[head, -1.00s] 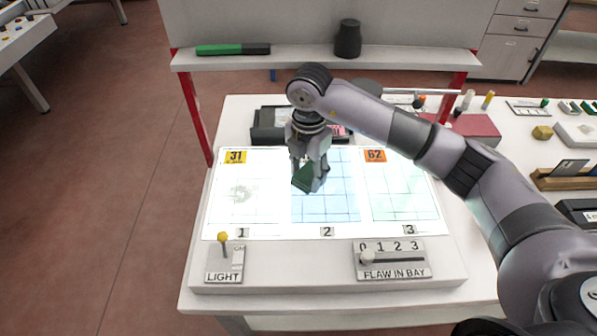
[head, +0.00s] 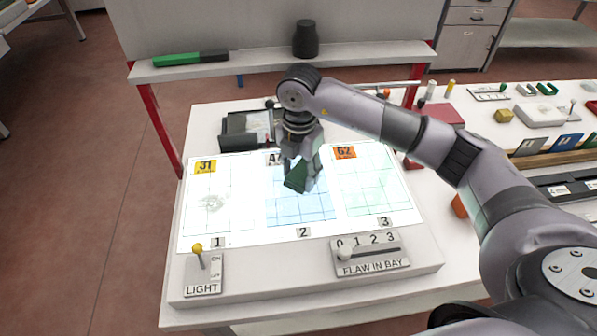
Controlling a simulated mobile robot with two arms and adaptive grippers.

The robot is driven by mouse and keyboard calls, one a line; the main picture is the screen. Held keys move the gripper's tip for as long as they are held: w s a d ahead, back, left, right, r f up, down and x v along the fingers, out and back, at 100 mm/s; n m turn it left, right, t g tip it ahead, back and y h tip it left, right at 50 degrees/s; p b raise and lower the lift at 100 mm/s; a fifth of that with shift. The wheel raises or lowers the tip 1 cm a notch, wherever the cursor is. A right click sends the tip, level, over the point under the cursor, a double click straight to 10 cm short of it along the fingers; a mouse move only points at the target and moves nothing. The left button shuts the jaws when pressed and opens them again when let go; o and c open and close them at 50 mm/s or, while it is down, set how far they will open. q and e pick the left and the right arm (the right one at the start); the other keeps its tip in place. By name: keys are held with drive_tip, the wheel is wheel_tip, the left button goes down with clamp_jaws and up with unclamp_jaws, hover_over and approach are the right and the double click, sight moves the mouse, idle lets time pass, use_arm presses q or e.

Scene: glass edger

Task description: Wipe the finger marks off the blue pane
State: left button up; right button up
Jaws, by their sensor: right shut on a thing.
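The blue pane (head: 300,212) lies in bay 2 of the lit table, between two paler panes. My right gripper (head: 300,177) is shut on a dark green wiping pad (head: 296,181) and holds it at the upper middle of the blue pane. The pad seems to be on or just above the glass; I cannot tell if it touches. Gripper and pad hide part of the pane's upper half. I see no finger marks on its bare part. My left gripper is not in view.
The bay 1 pane has a grey smudge (head: 212,203). The greenish pane (head: 372,190) lies in bay 3. In front are the LIGHT switch (head: 202,274) and FLAW IN BAY slider (head: 370,254), its knob near 0. A shelf (head: 280,62) with a green-black bar stands behind.

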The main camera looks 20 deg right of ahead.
sight(270, 185)
drive_tip(key=shift+w+a, duration=0.3)
drive_tip(key=shift+a, duration=0.55)
drive_tip(key=shift+w+a, duration=0.25)
drive_tip(key=shift+a, duration=0.55)
drive_tip(key=shift+w+a, duration=0.25)
drive_tip(key=shift+a, duration=0.6)
drive_tip(key=shift+w+a, duration=0.2)
drive_tip(key=shift+a, duration=0.6)
drive_tip(key=shift+r, duration=0.15)
drive_tip(key=shift+r+p, duration=0.3)
drive_tip(key=shift+r, duration=0.3)
drive_tip(key=shift+r+p, duration=1.5)
drive_tip(key=shift+r, duration=1)
wheel_tip(270, 185, up, 3)
drive_tip(key=shift+f+p, duration=0.2)
drive_tip(key=shift+p, duration=0.65)
